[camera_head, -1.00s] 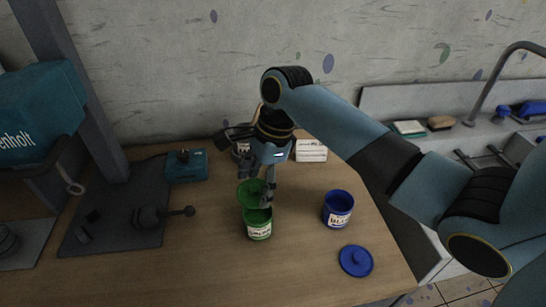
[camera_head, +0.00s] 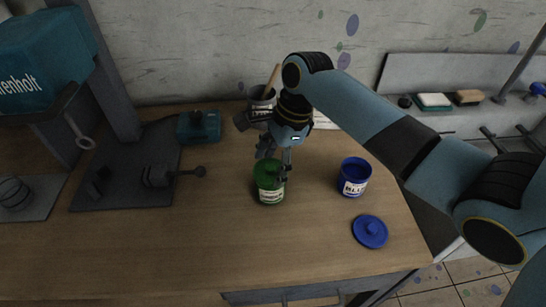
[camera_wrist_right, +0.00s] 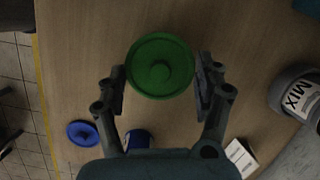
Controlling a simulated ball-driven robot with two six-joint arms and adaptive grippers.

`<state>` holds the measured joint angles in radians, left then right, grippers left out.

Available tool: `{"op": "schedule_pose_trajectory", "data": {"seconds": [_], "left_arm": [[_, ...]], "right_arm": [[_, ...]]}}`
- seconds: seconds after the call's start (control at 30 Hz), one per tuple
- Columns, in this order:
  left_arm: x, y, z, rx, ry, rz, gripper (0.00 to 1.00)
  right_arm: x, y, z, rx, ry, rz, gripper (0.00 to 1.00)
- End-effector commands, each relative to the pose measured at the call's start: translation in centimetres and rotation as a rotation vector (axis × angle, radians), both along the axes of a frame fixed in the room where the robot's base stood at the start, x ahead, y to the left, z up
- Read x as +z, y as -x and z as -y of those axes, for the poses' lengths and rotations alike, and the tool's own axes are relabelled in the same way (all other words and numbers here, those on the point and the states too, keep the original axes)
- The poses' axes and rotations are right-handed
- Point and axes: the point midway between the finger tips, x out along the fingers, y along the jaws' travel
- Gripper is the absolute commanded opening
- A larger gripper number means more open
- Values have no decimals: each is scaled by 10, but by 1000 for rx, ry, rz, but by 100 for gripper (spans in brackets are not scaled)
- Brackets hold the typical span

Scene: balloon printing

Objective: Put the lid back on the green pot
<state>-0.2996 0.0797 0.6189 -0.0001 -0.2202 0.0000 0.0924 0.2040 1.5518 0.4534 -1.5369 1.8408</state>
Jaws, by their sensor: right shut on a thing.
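The green pot (camera_head: 270,192) stands upright on the wooden table, its pale label facing me. The round green lid (camera_wrist_right: 160,66) with its centre knob is over the pot's mouth and hides it; in the head view it looks level with the rim, but I cannot tell if it is fully seated. My right gripper (camera_head: 275,166) is at the pot's top, its two fingers on opposite sides of the lid and shut on it. My left gripper is in neither view.
To the right stand an open blue pot (camera_head: 354,180) and, in front of it, a blue lid (camera_head: 370,231) lying flat. A MIX container (camera_head: 262,102) with a stick is behind. A drill press (camera_head: 40,60) and small teal box (camera_head: 199,126) are left. The front table is clear.

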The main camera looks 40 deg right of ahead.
Motion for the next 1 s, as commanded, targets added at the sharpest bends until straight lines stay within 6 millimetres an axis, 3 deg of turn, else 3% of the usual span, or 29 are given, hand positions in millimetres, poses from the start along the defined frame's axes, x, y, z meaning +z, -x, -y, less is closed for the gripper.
{"op": "schedule_pose_trajectory", "data": {"seconds": [1.0], "left_arm": [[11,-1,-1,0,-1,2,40]], "right_arm": [[2,0,0,-1,0,0,50]]}}
